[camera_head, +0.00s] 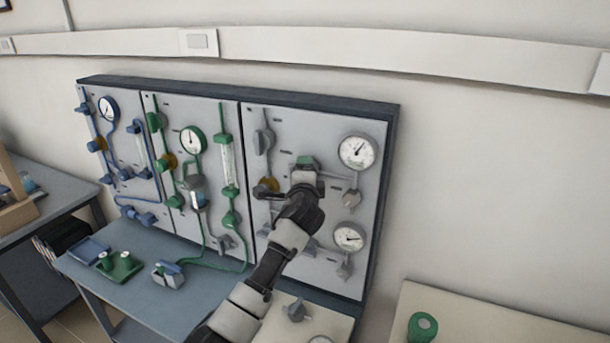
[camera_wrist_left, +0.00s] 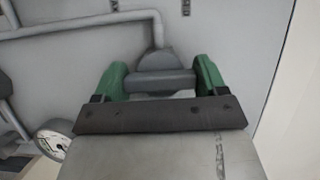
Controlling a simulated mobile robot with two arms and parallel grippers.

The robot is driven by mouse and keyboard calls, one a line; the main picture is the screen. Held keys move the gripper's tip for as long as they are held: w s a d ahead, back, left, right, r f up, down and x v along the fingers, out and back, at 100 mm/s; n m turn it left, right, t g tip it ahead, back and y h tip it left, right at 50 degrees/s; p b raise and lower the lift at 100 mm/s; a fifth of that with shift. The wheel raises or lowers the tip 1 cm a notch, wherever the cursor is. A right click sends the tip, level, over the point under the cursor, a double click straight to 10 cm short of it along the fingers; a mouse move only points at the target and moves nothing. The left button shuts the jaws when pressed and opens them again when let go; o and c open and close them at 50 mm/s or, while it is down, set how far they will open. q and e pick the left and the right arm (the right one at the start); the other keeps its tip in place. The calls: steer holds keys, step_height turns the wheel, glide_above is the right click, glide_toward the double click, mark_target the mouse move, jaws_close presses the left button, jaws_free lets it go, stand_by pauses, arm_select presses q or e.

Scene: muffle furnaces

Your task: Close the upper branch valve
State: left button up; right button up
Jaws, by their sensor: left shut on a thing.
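My left gripper (camera_head: 304,163) is up against the right panel (camera_head: 290,118) of the wall board, left of the upper gauge (camera_head: 358,152). In the left wrist view its two green fingers (camera_wrist_left: 160,80) are on either side of a grey valve handle (camera_wrist_left: 162,83) and shut on it. The handle's bar lies roughly crosswise in that view, with a rounded grey hub behind it and a pipe rising from it. In the head view my gripper hides this valve. My right gripper is not in view.
A lower gauge (camera_head: 349,237) and a grey valve (camera_head: 345,267) sit below on the same panel. A blue table (camera_head: 215,290) stands under the board. A cream table (camera_head: 480,318) at the lower right carries a green ring-shaped thing (camera_head: 422,327).

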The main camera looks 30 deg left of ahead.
arm_select(q)
steer(key=o, duration=0.9)
steer(key=b+v, duration=0.2)
steer(key=v, duration=0.8)
steer(key=shift+s+d+b, duration=0.15)
steer(key=shift+s+b, duration=0.2)
